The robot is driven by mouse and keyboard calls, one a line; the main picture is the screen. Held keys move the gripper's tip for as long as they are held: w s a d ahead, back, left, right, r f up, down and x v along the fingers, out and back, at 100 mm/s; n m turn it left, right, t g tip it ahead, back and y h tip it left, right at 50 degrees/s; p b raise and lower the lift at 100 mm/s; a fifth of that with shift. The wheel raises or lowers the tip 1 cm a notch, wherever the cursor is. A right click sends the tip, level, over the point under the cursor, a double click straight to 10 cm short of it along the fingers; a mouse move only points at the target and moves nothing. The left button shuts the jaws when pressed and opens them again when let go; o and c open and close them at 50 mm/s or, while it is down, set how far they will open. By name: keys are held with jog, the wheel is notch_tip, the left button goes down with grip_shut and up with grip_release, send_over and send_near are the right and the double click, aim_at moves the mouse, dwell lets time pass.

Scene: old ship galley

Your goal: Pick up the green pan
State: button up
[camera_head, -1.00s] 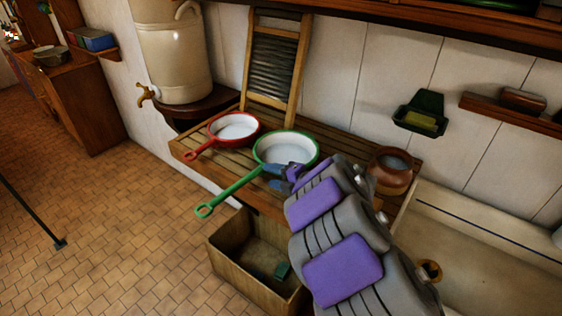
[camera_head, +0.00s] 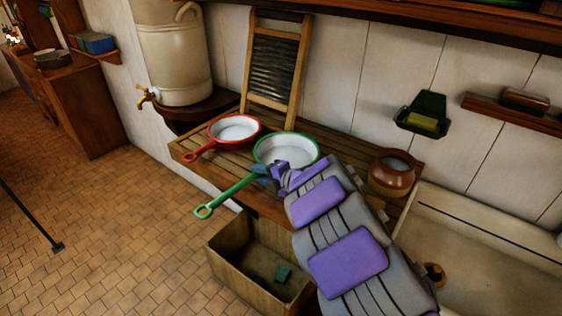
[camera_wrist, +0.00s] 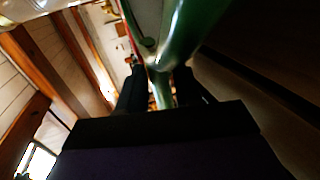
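The green pan (camera_head: 287,146) has a white inside and a green rim. It rests on the slatted wooden shelf, with its long green handle (camera_head: 232,190) reaching out past the front edge to the lower left. My gripper (camera_head: 264,174) is at the handle just below the pan's rim. In the wrist view the green handle (camera_wrist: 161,88) runs between the two dark fingers, which sit close on both sides of it. The gripper looks shut on the handle. My arm hides part of the shelf to the right of the pan.
A red pan (camera_head: 234,129) stands close on the left. A washboard (camera_head: 274,65) leans on the wall behind. A brown pot (camera_head: 392,172) stands to the right. A wooden box (camera_head: 240,278) is on the floor below. A beige urn (camera_head: 175,55) stands at the left.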

grip_shut()
jog(key=shift+d, duration=0.1)
dwell(0.9)
